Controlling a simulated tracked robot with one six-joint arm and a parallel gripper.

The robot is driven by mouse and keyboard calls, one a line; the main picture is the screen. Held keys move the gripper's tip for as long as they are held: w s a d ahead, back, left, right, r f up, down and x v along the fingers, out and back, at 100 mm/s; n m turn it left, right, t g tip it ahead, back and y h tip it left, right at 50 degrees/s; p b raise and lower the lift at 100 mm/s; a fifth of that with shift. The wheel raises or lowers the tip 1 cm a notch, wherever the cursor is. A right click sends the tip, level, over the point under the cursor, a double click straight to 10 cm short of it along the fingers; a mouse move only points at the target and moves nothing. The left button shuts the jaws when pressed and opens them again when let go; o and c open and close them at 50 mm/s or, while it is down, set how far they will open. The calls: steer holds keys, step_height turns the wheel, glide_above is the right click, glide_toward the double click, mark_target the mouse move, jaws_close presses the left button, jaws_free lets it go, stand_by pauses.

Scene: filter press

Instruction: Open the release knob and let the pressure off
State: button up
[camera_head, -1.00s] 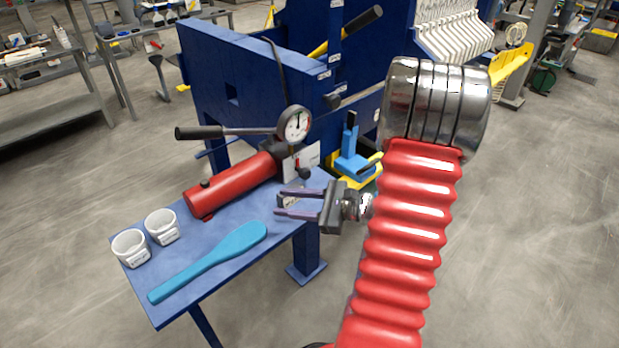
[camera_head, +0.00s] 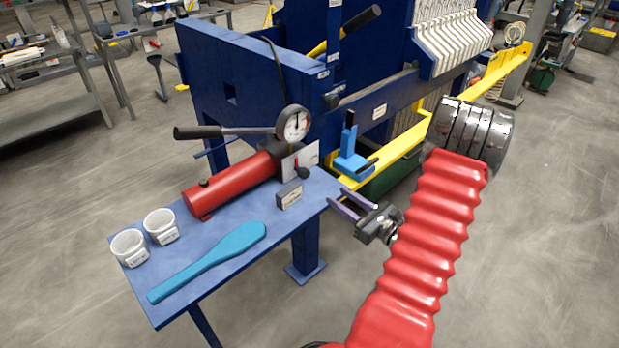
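The red hydraulic pump (camera_head: 238,182) lies on the blue table, with a black pump lever (camera_head: 225,132) and a round pressure gauge (camera_head: 293,124) at its right end. The gauge's needle is too small to read surely. A small dark release knob (camera_head: 303,173) shows below the gauge, in front of a white card. My gripper (camera_head: 341,204) is open and empty, to the right of the knob and just off the table's right edge. Its two purple fingers point left, apart from the knob and the pump.
The blue press frame (camera_head: 240,85) rises behind, with a blue bracket (camera_head: 352,160) and a yellow rail (camera_head: 400,150).

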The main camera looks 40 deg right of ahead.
mark_target(306, 174)
steer(key=w, duration=1.3)
steer(key=shift+w+a, duration=0.2)
steer(key=shift+w, duration=0.15)
steer(key=shift+c, duration=0.5)
steer(key=c, duration=0.6)
steer(key=shift+a, duration=0.15)
steer(key=shift+c, duration=0.2)
